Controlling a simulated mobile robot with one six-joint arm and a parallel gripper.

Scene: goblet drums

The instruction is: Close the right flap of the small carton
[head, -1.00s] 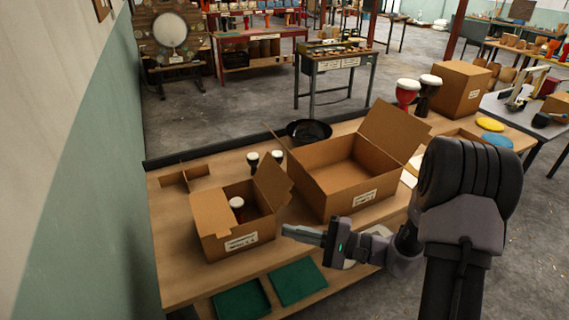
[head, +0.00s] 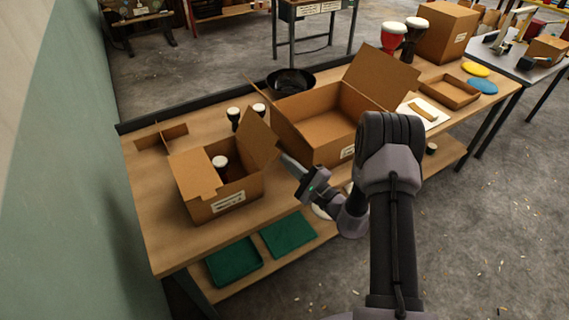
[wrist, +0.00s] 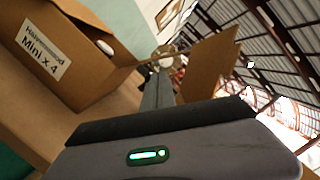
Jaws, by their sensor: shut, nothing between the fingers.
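The small carton (head: 195,193) stands on the workbench at the left in the head view, with a small drum (head: 220,165) inside. Its right flap (head: 259,143) stands up, leaning outward. The left flap (head: 195,176) looks folded inward. My gripper (head: 284,158) is shut and empty. It is just right of the carton, with its tips close to the right flap's outer side; I cannot tell whether they touch.
A large open carton (head: 310,145) stands close behind and right of my gripper. Two small drums (head: 234,117) and a black bowl (head: 290,82) are behind the small carton. A cardboard divider (head: 163,137) lies at the left. Green trays (head: 288,234) sit on the lower shelf.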

